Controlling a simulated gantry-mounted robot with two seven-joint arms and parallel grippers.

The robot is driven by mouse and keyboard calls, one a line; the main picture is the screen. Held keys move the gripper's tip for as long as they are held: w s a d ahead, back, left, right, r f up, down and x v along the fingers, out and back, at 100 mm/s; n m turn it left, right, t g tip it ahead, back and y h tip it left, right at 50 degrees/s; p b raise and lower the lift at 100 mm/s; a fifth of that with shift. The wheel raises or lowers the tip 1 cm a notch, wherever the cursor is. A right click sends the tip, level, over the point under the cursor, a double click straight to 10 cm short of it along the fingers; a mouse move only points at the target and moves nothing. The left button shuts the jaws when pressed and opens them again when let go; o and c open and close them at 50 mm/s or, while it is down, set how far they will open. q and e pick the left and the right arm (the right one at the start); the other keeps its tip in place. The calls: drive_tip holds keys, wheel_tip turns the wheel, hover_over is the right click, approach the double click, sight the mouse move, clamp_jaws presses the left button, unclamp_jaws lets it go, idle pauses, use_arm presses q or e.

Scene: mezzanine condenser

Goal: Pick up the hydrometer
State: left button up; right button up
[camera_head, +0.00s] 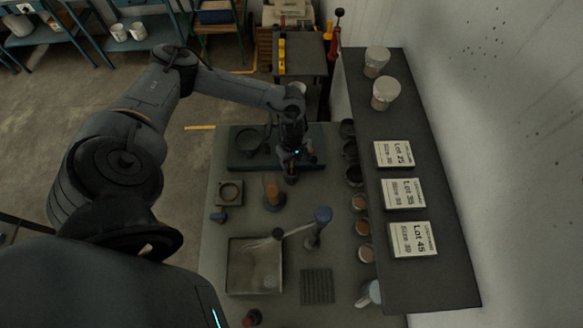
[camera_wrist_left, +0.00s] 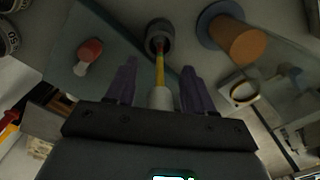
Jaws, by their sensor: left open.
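In the left wrist view, a slim stem with yellow and red colouring, which looks like the hydrometer (camera_wrist_left: 160,68), rises from a small dark round holder (camera_wrist_left: 160,34). A pale, thicker end (camera_wrist_left: 160,98) shows near my palm. My left gripper (camera_wrist_left: 158,66) is open, with one purple-grey finger on each side of the stem and a gap on both sides. In the head view, my left gripper (camera_head: 294,161) points down at the far part of the bench; it hides most of the hydrometer. My right gripper is not in view.
A dark tray (camera_head: 246,163) lies beside the gripper. A raised shelf (camera_head: 408,110) with lot cards and jars runs along the right.

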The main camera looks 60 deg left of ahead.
use_arm(q)
clamp_jaws()
idle(0.4)
